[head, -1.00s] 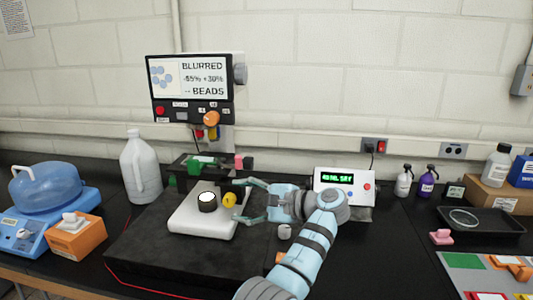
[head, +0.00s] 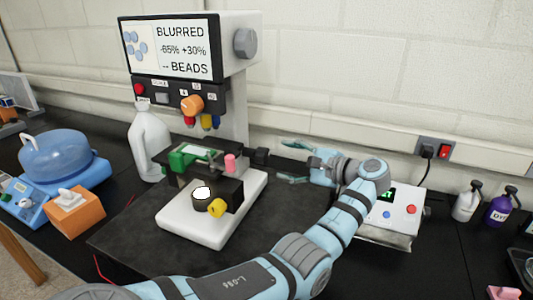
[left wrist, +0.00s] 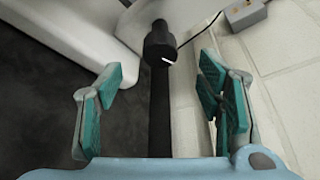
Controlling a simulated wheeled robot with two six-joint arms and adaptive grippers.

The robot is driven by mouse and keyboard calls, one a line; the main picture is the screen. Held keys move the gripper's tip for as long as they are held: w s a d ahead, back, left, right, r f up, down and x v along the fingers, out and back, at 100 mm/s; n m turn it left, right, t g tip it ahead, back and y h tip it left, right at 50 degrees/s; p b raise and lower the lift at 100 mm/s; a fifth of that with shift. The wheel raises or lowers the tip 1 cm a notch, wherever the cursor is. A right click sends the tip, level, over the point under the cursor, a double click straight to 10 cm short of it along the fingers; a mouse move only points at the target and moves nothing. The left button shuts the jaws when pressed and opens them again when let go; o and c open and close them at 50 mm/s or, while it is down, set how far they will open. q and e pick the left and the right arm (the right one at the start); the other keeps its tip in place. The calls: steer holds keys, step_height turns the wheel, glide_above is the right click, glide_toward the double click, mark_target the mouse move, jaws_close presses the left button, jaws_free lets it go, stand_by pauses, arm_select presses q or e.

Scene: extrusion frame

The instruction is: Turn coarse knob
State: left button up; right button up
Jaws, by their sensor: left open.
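The microscope (head: 239,110) carries a screen (head: 165,47) reading "BLURRED -65% +30% → BEADS". A black knob (head: 261,156) sticks out to the right behind the stage. The left wrist view shows a black knob (left wrist: 160,42) with a white mark, beyond and between the fingers. My left gripper (head: 290,161) is open and empty, right of the black knob and apart from it. Its teal fingers also show in the left wrist view (left wrist: 160,78). A yellow knob (head: 216,209) sits low at the front; no label shows which knob is coarse. My right gripper is out of view.
A white instrument box (head: 402,213) stands close under my left arm. A grey side knob (head: 245,43) is on the screen housing. A jug (head: 150,145) and blue basin (head: 60,155) stand left. Spray bottles (head: 466,203) stand right.

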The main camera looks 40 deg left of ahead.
mark_target(267, 156)
arm_select(q)
steer(key=x, duration=0.9)
steer(key=shift+w+f, duration=0.1)
steer(key=shift+w, duration=0.1)
steer(key=shift+a+f, duration=0.1)
steer(key=shift+a, duration=0.4)
steer(key=shift+s+d, duration=0.1)
steer(key=shift+s, duration=0.1)
steer(key=c, duration=1.1)
steer(key=shift+p, duration=0.35)
steer(key=shift+c, duration=0.2)
steer(key=r+m+p, duration=0.1)
steer(key=p, duration=0.1)
steer(key=shift+m+g+h+p, duration=0.3)
steer(key=shift+g+p, duration=0.1)
steer(key=f+m+g+b, duration=0.1)
steer(key=m+b, duration=0.1)
steer(key=b, duration=0.2)
steer(key=shift+w+f+h+b, duration=0.15)
steer(key=shift+h+b, duration=0.25)
steer(key=shift+r, duration=0.3)
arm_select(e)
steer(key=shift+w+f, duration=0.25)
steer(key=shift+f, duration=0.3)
